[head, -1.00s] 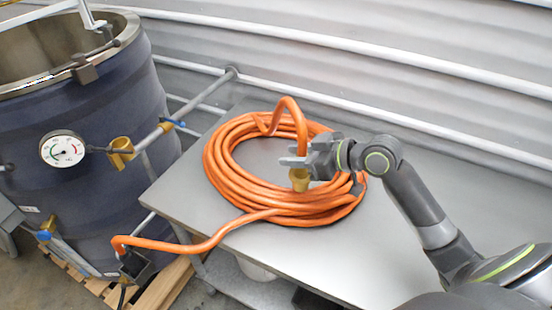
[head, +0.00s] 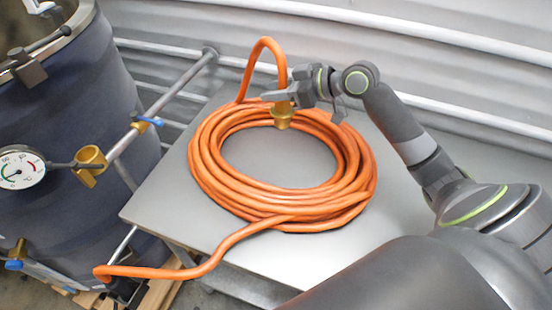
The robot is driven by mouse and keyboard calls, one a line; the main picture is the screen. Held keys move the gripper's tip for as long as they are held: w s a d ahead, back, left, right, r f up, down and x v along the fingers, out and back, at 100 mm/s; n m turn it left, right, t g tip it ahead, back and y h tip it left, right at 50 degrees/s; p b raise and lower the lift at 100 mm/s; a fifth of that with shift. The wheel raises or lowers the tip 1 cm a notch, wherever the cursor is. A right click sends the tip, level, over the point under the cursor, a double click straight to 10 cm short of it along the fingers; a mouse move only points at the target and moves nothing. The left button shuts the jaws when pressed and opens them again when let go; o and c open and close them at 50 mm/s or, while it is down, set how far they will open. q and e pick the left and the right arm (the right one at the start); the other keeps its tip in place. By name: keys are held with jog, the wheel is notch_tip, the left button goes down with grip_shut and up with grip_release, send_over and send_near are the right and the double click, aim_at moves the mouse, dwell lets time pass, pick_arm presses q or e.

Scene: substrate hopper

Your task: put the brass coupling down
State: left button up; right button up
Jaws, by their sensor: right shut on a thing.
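The brass coupling (head: 282,118) is on the end of an orange hose (head: 262,205) and points down. My right gripper (head: 277,97) is shut on it, coming in from the right. The coupling hangs at the far side of the coiled hose, in front of the coil's back strands; I cannot tell whether it touches them. The hose rises from the coupling in a tall loop and drops to the back left of the coil. The coil lies on a grey metal table (head: 165,190). My left gripper is out of view.
A dark blue vessel (head: 60,120) with a dial gauge (head: 22,168) stands at the left. A brass fitting (head: 90,160) and a pipe with a blue-handled valve (head: 147,121) project near the table. The table is bare inside the coil. A corrugated wall with rails is behind.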

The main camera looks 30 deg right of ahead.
aim_at(274, 106)
jog(key=f+b, duration=0.1)
jog(key=f, duration=0.1)
jog(key=f+b, duration=0.2)
jog(key=shift+w, duration=0.4)
jog(key=shift+w+f, duration=0.1)
jog(key=shift+f, duration=0.35)
pick_arm(q)
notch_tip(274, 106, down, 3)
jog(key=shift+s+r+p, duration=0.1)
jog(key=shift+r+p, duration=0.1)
jog(key=shift+p, duration=0.45)
pick_arm(e)
notch_tip(274, 106, down, 10)
jog(key=shift+r, duration=0.2)
